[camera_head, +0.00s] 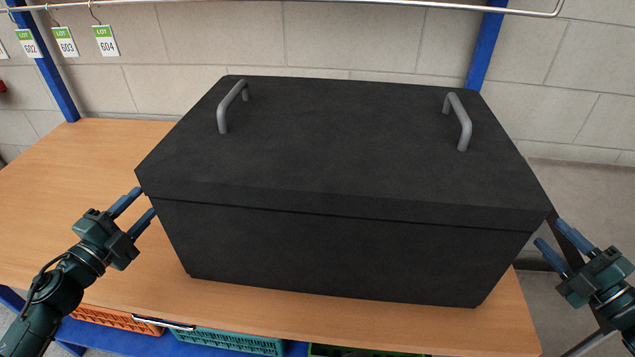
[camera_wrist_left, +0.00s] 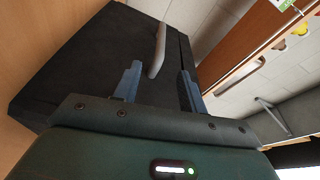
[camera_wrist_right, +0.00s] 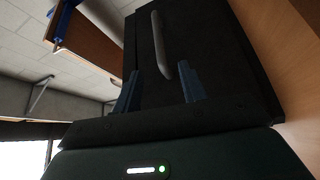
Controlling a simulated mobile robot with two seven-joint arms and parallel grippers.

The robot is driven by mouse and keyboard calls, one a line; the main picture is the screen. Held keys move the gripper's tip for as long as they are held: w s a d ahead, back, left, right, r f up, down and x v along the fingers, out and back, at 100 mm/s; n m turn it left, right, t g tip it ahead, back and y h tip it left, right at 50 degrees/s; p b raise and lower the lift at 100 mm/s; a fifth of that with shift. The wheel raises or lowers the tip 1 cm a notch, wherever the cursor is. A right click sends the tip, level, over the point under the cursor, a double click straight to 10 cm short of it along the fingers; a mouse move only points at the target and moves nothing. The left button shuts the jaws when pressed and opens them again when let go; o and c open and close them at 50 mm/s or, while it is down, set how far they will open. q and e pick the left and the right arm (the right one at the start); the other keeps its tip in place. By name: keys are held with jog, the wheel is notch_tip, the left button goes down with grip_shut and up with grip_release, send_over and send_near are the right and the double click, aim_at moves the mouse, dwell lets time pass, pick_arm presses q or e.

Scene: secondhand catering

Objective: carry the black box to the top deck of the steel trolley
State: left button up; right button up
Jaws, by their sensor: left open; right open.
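The black box (camera_head: 340,240) is large, with a lid and two grey handles on top, the left handle (camera_head: 232,106) and the right handle (camera_head: 459,121). It sits closed on the wooden bench top. My left gripper (camera_head: 143,206) is open beside the box's left side, holding nothing. My right gripper (camera_head: 556,240) is open beside the right side, holding nothing. In the left wrist view a handle (camera_wrist_left: 158,50) and the box (camera_wrist_left: 85,60) show beyond the fingers. In the right wrist view a handle (camera_wrist_right: 160,45) shows on the box (camera_wrist_right: 215,55). I see no steel trolley clearly.
The bench top (camera_head: 60,210) is clear to the left of the box. An orange crate (camera_head: 118,320) and a teal crate (camera_head: 225,341) are below its front edge. Blue uprights and a metal rail (camera_head: 330,2) with lot tags (camera_head: 105,41) are behind.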

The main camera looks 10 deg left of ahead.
pick_arm(q)
jog(key=shift+s+d+r, duration=0.1)
pick_arm(e)
jog(key=shift+s, duration=0.1)
pick_arm(q)
jog(key=x, duration=1.3)
jog(key=shift+d, duration=0.1)
pick_arm(e)
jog(key=x, duration=1.3)
pick_arm(q)
grip_shut()
pick_arm(e)
grip_shut()
pick_arm(q)
jog(key=shift+r, duration=0.3)
pick_arm(e)
jog(key=shift+w+r, duration=0.25)
jog(key=shift+r, duration=0.1)
